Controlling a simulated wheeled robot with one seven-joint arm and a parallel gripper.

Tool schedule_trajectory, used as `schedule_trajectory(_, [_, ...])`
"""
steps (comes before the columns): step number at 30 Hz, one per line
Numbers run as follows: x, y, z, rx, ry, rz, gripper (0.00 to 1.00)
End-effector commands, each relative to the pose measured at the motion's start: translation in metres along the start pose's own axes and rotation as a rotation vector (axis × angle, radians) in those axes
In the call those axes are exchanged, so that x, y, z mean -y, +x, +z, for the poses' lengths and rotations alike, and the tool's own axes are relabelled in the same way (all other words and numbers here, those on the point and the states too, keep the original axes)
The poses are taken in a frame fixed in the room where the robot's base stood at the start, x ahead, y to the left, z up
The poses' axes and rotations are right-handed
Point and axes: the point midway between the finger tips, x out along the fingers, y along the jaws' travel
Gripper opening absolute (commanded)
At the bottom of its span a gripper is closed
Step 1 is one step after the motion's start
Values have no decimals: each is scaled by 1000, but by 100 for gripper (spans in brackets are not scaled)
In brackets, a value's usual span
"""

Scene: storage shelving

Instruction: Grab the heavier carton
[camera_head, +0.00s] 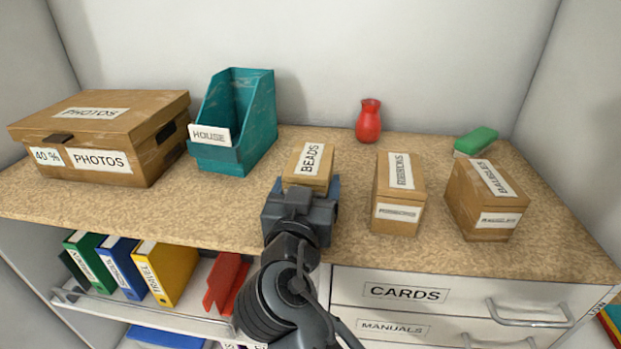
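Three small brown cartons stand on the speckled countertop (120,205). The BEADS carton (309,163) is left of the other two, the RIBBONS carton (400,185) is in the middle, and the BAUBLES carton (488,195) is at the right, a bit wider than RIBBONS. My gripper (303,190) is right in front of the BEADS carton and hides its lower front. The fingers are hidden behind the gripper body, so I cannot tell whether they touch or hold the carton. Nothing visible shows which carton is heavier.
A large PHOTOS box (105,140) and a teal HOUSE file holder (235,120) stand at the left. A red vase (369,121) and a green-topped object (476,142) are at the back. Drawers (440,290) and a binder shelf (150,315) lie below.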

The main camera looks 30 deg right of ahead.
Motion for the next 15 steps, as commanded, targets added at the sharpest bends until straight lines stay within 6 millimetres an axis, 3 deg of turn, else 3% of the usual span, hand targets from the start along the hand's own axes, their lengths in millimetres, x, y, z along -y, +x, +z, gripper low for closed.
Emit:
schedule_trajectory(4, [0, 0, -2, -3, 1, -1, 18])
schedule_trajectory(15, [0, 0, -6, -4, 2, 0, 18])
